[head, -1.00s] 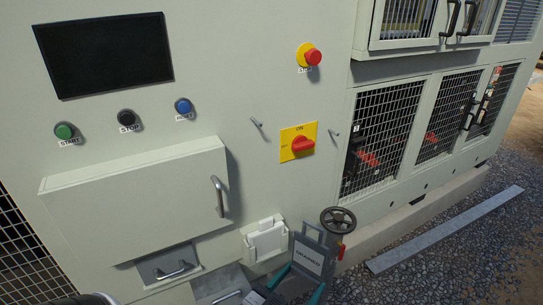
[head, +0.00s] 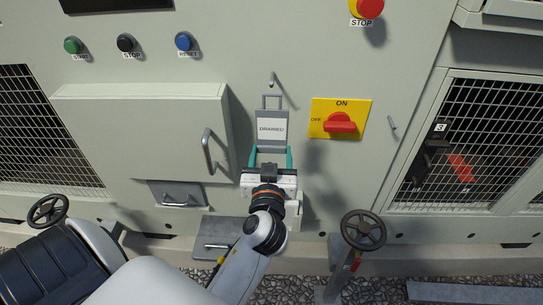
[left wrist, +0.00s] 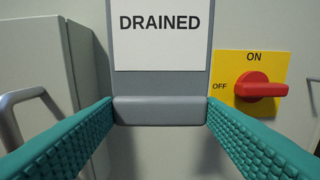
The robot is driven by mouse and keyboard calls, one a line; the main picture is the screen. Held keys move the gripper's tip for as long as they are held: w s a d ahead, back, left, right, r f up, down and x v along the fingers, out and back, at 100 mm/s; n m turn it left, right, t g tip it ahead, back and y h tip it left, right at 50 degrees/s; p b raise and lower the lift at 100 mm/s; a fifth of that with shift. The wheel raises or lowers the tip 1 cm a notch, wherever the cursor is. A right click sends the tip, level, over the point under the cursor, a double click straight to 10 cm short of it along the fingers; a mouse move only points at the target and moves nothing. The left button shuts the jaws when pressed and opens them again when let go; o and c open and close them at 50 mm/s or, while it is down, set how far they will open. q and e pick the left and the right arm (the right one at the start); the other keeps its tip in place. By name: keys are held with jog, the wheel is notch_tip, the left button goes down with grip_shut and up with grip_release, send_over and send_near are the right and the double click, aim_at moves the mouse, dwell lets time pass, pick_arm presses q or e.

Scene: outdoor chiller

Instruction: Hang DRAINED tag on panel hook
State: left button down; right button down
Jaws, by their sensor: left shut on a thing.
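The grey DRAINED tag (head: 271,145) has a white label and an open loop at its top. It is held upright in front of the panel, and its label also shows in the left wrist view (left wrist: 160,60). My left gripper (head: 270,158) is shut on the tag's lower end, with one teal finger on each side (left wrist: 160,112). A small panel hook (head: 272,80) shows just above the loop in the head view. The loop does not appear to be on it; the depth gap cannot be told. A second hook (head: 392,123) is right of the switch.
The red rotary switch (head: 340,122) on its yellow plate is close right of the tag. A protruding box (head: 140,130) with a handle (head: 208,152) is to the left. A handwheel (head: 363,230) stands at lower right.

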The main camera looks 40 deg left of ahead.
aim_at(271, 140)
pick_arm(q)
jog(key=shift+s+a+r, duration=0.1)
jog(key=shift+s+a, duration=0.15)
jog(key=shift+s, duration=0.1)
jog(key=shift+d, duration=0.1)
jog(key=shift+x, duration=2.55)
pick_arm(e)
jog(key=shift+s+r, duration=0.15)
jog(key=shift+a, duration=0.1)
pick_arm(q)
jog(key=shift+w, duration=0.2)
pick_arm(e)
jog(key=shift+a+f, duration=0.2)
